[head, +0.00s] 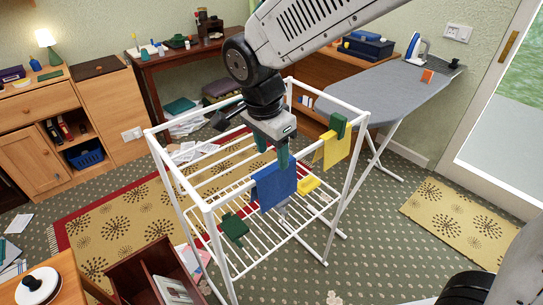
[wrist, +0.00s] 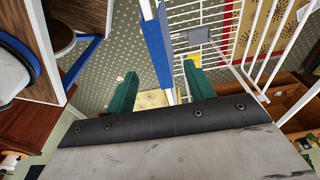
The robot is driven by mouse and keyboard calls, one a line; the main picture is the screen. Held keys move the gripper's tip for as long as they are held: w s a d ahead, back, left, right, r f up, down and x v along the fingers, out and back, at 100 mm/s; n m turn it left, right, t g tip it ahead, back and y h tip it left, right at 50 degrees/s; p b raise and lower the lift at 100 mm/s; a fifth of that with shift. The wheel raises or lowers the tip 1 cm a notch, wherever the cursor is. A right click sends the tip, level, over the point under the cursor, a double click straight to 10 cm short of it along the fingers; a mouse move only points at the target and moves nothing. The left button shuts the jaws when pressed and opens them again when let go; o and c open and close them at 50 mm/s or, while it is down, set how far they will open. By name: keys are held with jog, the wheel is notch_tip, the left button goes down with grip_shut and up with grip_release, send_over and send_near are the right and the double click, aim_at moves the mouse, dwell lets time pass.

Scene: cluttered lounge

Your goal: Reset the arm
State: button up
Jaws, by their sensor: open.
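My gripper (head: 272,160) is open above the white drying rack (head: 209,206), its green fingers pointing down. A blue cloth (head: 275,188) hangs on the rack just below the fingertips. In the wrist view the two fingers (wrist: 160,72) are spread apart, with nothing clamped between them. The blue cloth (wrist: 156,50) and a white rail show beyond and between them. I cannot tell whether a finger touches the cloth. My arm comes in from the top right of the head view.
A yellow cloth (head: 338,147) and a green peg-like piece (head: 338,124) are on the rack's right side. A dark green piece (head: 234,228) is on its lower grid. The ironing board (head: 390,93) stands behind right. A wooden crate (head: 130,274) is front left.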

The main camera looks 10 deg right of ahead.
jog(key=shift+r, duration=0.3)
jog(key=shift+s+d+f+n, duration=0.1)
jog(key=shift+s+n, duration=0.1)
jog(key=shift+n, duration=0.4)
jog(key=shift+s+d+f+n, duration=0.1)
jog(key=shift+s+n, duration=0.05)
jog(key=shift+n, duration=0.45)
jog(key=s+d+r+n, duration=0.3)
jog(key=s+d+n, duration=0.1)
jog(key=s+d, duration=0.5)
jog(key=s+d+r+n+y, duration=0.1)
jog(key=s+d+r+n, duration=0.2)
jog(key=s+d, duration=0.6)
jog(key=d+n, duration=0.1)
jog(key=d, duration=0.2)
jog(key=shift+s+r+n, duration=0.2)
jog(key=shift+n, duration=0.2)
